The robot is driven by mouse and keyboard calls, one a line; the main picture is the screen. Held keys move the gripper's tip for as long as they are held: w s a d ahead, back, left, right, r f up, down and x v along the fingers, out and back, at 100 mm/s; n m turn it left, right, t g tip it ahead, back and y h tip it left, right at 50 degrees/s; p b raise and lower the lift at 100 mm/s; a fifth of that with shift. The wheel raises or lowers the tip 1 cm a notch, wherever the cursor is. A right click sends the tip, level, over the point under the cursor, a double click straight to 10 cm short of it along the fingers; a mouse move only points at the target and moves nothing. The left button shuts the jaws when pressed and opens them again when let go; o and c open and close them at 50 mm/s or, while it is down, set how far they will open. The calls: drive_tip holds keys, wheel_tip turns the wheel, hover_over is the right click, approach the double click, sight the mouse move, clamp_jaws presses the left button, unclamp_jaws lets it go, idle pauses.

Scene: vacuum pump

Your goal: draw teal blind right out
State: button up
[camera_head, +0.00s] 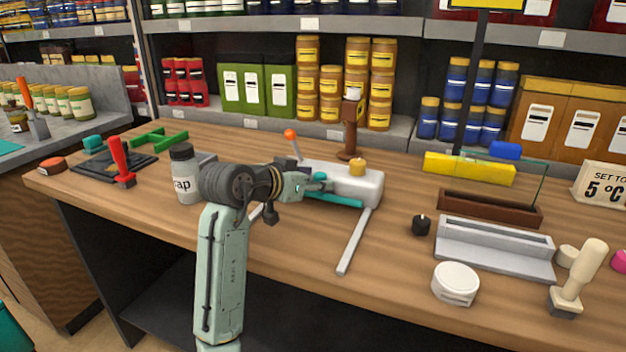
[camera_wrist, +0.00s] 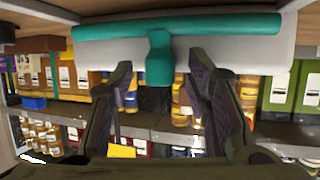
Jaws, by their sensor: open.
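The teal blind (camera_head: 338,201) is a bar along the front of a white block-shaped pump (camera_head: 362,183) on the wooden bench. In the wrist view the teal blind (camera_wrist: 225,25) lies across the pale body (camera_wrist: 110,50), and its short teal stem (camera_wrist: 160,62) points toward me. My gripper (camera_head: 318,184) is at the front of the pump. In the wrist view my gripper (camera_wrist: 161,64) is open, with one finger on each side of the stem. A gap shows on both sides. My arm hides part of the pump's left side in the head view.
A grey bar (camera_head: 354,241) extends from the pump toward the bench's front edge. An orange-tipped lever (camera_head: 291,136) and a brown post (camera_head: 350,130) rise behind. A dark-capped bottle (camera_head: 185,175) stands left of my arm. A small black knob (camera_head: 420,225) stands to the right.

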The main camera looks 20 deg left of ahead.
clamp_jaws()
idle(0.4)
idle(0.4)
